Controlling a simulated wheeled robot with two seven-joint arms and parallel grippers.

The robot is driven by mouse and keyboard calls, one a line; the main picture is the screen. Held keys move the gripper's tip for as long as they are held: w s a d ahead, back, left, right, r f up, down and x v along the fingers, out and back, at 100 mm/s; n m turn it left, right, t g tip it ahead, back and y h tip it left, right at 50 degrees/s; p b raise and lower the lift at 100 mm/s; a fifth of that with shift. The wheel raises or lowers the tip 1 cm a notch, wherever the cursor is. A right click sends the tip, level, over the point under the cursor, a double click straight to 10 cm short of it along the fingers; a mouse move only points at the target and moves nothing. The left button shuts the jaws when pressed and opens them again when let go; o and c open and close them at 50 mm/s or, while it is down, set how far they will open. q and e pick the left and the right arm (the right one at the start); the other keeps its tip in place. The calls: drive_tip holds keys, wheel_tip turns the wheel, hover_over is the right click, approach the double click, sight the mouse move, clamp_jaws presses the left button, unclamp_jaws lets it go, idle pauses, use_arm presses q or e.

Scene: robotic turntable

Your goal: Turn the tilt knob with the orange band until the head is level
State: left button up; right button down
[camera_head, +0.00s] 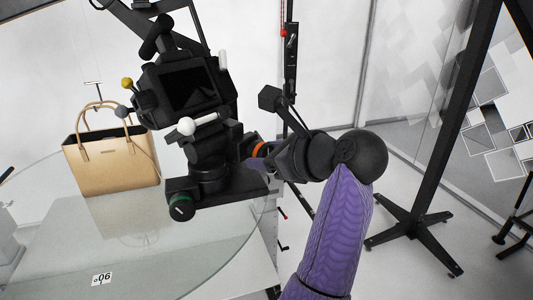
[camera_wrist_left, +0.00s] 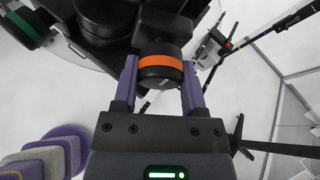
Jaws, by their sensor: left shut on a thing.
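The tilt knob with the orange band (camera_head: 259,149) is on the right side of the black tripod head, low down, partly hidden by my gripper. In the left wrist view the knob (camera_wrist_left: 161,66) shows its black end cap and full orange band. My left gripper (camera_wrist_left: 160,82) is shut on the knob, one purple finger on each side of it. In the head view my left gripper (camera_head: 261,161) reaches it from the right. The head (camera_head: 216,150) carries a black camera with a dark screen (camera_head: 188,90), which appears slanted in the picture. My right gripper is not in view.
A knob with a green band (camera_head: 182,207) is at the front of the head's base. A tan handbag (camera_head: 112,165) stands on the round glass table (camera_head: 185,258), with a number label (camera_head: 102,279) near its front. A black stand (camera_head: 415,215) is on the floor at right.

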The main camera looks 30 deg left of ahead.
use_arm(q)
clamp_jaws()
drive_tip(key=shift+r, duration=0.1)
